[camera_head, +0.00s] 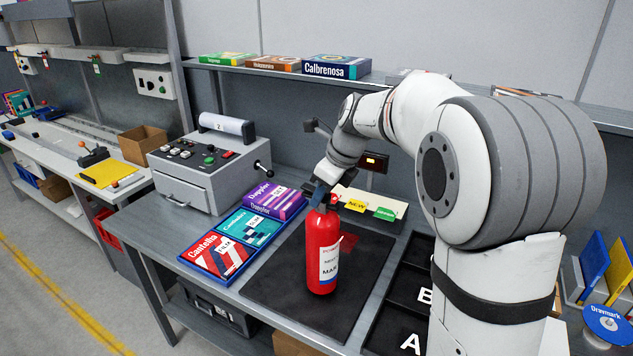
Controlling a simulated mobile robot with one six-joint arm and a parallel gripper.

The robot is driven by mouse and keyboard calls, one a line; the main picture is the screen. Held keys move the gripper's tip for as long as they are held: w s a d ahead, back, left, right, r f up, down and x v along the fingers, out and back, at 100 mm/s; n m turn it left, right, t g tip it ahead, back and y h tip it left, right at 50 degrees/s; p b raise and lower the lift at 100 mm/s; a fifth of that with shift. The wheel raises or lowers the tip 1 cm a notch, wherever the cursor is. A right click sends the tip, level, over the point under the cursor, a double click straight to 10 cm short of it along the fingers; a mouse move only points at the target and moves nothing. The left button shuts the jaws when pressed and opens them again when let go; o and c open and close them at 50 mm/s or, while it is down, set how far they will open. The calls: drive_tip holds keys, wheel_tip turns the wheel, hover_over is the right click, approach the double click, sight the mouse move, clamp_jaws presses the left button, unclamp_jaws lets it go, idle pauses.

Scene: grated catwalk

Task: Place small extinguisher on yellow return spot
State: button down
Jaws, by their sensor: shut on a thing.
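A small red extinguisher (322,250) with a white label is upright over the dark mat on the near bench. I cannot tell whether its base touches the mat. My gripper (321,196) is shut on it at the top, and the arm's wrist partly hides the grip. A flat yellow patch (104,173) lies on the far left bench, with a small orange-topped item at its edge. I cannot tell for certain that this is the return spot.
The dark mat (270,287) has a red mark behind the extinguisher. Flat boxes (217,257) and a grey control box (207,172) stand to the left. Black lettered trays (400,310) lie to the right. A floor gap separates the two benches.

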drive_tip(key=shift+w+f, duration=0.1)
drive_tip(key=shift+f, duration=0.4)
drive_tip(key=c, duration=1.6)
unclamp_jaws()
drive_tip(key=shift+f, duration=0.25)
drive_tip(key=o, duration=0.4)
drive_tip(key=shift+o, duration=0.2)
drive_tip(key=shift+r, duration=0.15)
